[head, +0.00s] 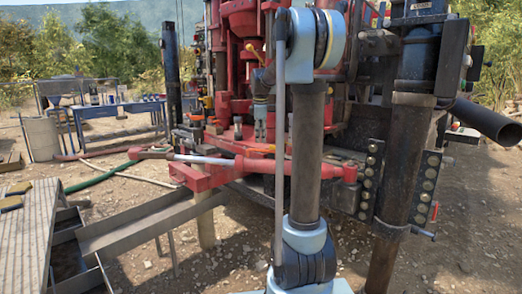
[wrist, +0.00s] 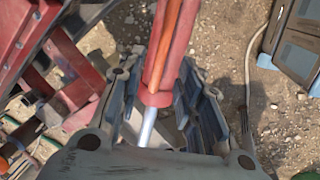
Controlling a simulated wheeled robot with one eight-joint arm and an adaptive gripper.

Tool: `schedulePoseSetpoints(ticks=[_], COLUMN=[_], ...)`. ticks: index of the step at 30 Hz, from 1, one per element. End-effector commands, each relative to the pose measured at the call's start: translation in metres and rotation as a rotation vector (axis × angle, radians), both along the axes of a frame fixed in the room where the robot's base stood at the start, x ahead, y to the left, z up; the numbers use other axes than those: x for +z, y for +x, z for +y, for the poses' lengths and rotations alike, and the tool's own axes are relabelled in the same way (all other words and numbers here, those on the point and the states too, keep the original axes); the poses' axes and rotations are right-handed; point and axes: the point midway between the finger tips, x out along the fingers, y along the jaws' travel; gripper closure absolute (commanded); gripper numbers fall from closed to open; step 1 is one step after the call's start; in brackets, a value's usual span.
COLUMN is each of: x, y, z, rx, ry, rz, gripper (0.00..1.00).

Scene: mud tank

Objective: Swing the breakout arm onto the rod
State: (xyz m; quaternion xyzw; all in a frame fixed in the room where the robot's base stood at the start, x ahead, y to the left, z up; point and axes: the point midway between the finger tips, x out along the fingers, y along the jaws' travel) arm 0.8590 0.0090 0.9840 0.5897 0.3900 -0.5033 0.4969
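The red breakout arm (head: 215,150) sits low across the front of the red rig, with a hydraulic cylinder (head: 325,169) and its bright silver piston rod (head: 195,160) along it. In the wrist view, a red cylinder (wrist: 160,99) with a silver rod end (wrist: 148,128) runs between the fingers of my gripper (wrist: 160,82). The fingers stand apart on either side of it, with gaps showing. I cannot tell whether either finger touches it. In the head view my arm's links cover the middle of the rig. The drill rod is not clearly made out.
A metal trough (head: 150,222) and ribbed walkway (head: 28,235) lie front left. A blue table (head: 105,112) stands behind.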

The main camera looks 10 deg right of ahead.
Motion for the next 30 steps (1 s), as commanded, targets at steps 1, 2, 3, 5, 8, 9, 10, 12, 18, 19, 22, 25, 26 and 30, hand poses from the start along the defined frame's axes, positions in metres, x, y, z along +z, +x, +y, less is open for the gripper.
schedulePoseSetpoints(ticks=[1, 2, 3, 5, 8, 9, 10, 12, 18, 19, 22, 25, 26, 30], x=[-0.010, -0.015, -0.021, -0.030, -0.044, -0.048, -0.051, -0.057, -0.064, -0.064, -0.064, -0.064, -0.064, -0.063], y=[0.002, 0.003, 0.004, 0.006, 0.008, 0.009, 0.010, 0.011, 0.012, 0.012, 0.012, 0.012, 0.012, 0.012], z=[0.000, -0.001, -0.001, -0.001, -0.002, -0.002, -0.002, -0.002, -0.002, -0.002, -0.002, -0.002, -0.002, -0.002], rx=[0.000, 0.000, 0.000, 0.000, 0.000, 0.000, 0.000, 0.000, 0.000, 0.000, 0.000, 0.000, 0.000, 0.000], ry=[0.000, 0.000, 0.000, 0.000, 0.000, 0.000, 0.000, 0.000, 0.000, 0.000, 0.000, 0.000, 0.000, 0.000], rz=[0.000, 0.000, 0.000, 0.000, 0.000, 0.000, 0.000, 0.000, 0.000, 0.000, 0.000, 0.000, 0.000, 0.000], gripper=[0.67, 0.67, 0.67, 0.67, 0.67, 0.67, 0.67, 0.67, 0.67, 0.67, 0.67, 0.69, 0.76, 1.00])
